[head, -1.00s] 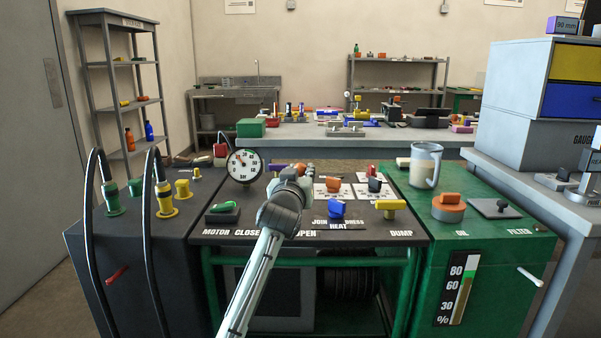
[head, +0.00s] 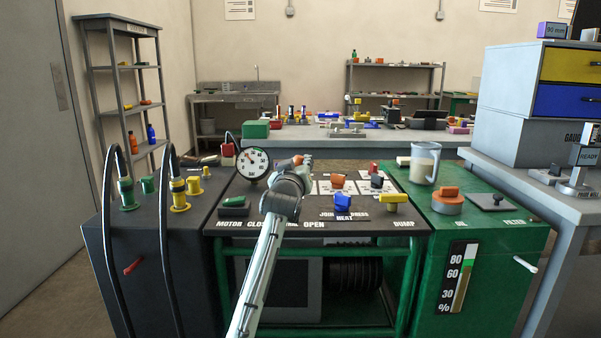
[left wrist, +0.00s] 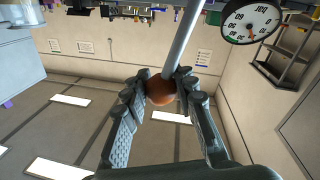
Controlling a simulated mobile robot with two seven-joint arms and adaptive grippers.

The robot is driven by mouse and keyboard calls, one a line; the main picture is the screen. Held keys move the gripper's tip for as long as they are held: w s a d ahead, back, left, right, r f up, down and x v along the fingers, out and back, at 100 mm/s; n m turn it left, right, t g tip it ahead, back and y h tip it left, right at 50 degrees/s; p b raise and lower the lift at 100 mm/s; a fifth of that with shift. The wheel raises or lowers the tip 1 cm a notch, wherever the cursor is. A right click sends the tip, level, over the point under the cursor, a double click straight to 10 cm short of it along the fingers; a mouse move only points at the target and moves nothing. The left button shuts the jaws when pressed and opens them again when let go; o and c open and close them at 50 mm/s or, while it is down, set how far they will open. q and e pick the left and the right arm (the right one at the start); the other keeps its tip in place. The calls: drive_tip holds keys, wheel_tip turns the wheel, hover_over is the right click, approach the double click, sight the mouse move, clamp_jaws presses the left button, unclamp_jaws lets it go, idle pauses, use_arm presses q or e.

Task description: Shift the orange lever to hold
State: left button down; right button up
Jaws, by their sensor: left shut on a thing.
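The lever shows in the left wrist view as a grey rod (left wrist: 184,35) with a round orange-brown knob (left wrist: 161,91). My left gripper (left wrist: 162,88) is shut on this knob, with a finger pad on each side. In the head view my left gripper (head: 305,162) is over the back part of the black panel (head: 225,205), with a bit of the orange knob (head: 297,160) beside it. The lever's base is hidden behind my arm. The CLOSE and OPEN labels show at the panel's front edge; the lettering between them is mostly covered by my arm. My right gripper is out of view.
A round gauge (head: 254,164) stands just left of my gripper. An orange switch (head: 338,181), a blue switch (head: 343,203) and a yellow handle (head: 394,199) sit to its right. A green button (head: 257,203) is at the front left. A pitcher (head: 424,163) stands on the green cabinet.

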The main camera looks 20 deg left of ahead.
use_arm(q)
drive_tip(key=shift+s+a+r+n+p, duration=0.1)
drive_tip(key=shift+s+a+n+p, duration=0.15)
drive_tip(key=shift+a+n, duration=0.45)
drive_tip(key=shift+s+a+r+n+p, duration=0.1)
drive_tip(key=shift+s+a+n+p, duration=0.1)
drive_tip(key=shift+a+n, duration=0.5)
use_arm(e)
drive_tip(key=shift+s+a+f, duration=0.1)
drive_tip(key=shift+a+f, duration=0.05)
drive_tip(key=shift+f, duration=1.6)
use_arm(q)
drive_tip(key=c, duration=1.2)
unclamp_jaws()
drive_tip(key=shift+d, duration=0.1)
drive_tip(key=s, duration=0.5)
drive_tip(key=s+d, duration=0.1)
drive_tip(key=s, duration=0.1)
drive_tip(key=shift+s+d+f, duration=0.1)
drive_tip(key=shift+s+f, duration=0.05)
drive_tip(key=shift+f, duration=0.05)
